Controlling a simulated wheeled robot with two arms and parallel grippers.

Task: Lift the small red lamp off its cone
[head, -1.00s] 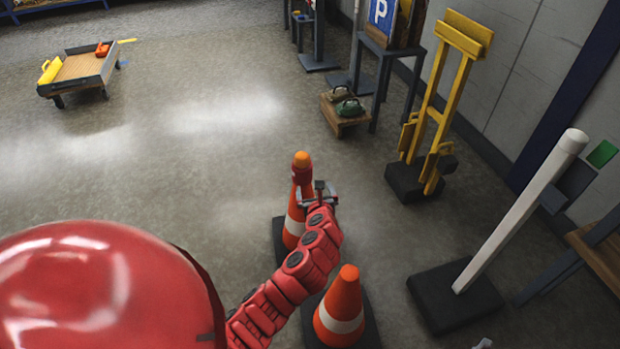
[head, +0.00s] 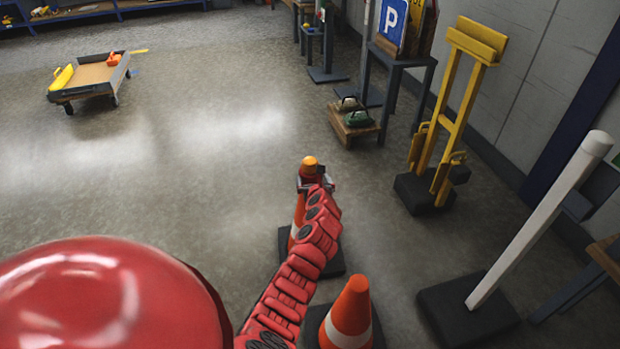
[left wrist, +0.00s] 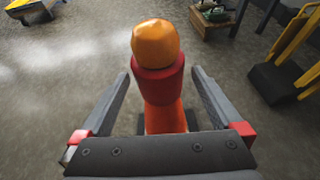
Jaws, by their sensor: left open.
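The small lamp (head: 309,163) sits on top of the far orange cone (head: 298,215). In the left wrist view the lamp (left wrist: 156,72) has an orange dome over a red collar, and the cone (left wrist: 166,119) shows below it. My left gripper (head: 316,184) is at the lamp and partly hides it in the head view. In the left wrist view the gripper (left wrist: 160,85) is open, with one finger on each side of the red collar and a gap on both sides. My right gripper is not in view.
A second orange cone with a white band (head: 349,317) stands nearer, right of my left arm. A white post on a black base (head: 540,220) and a yellow stand (head: 450,115) are at the right. A low cart (head: 90,76) is far left. The floor left of the lamp is clear.

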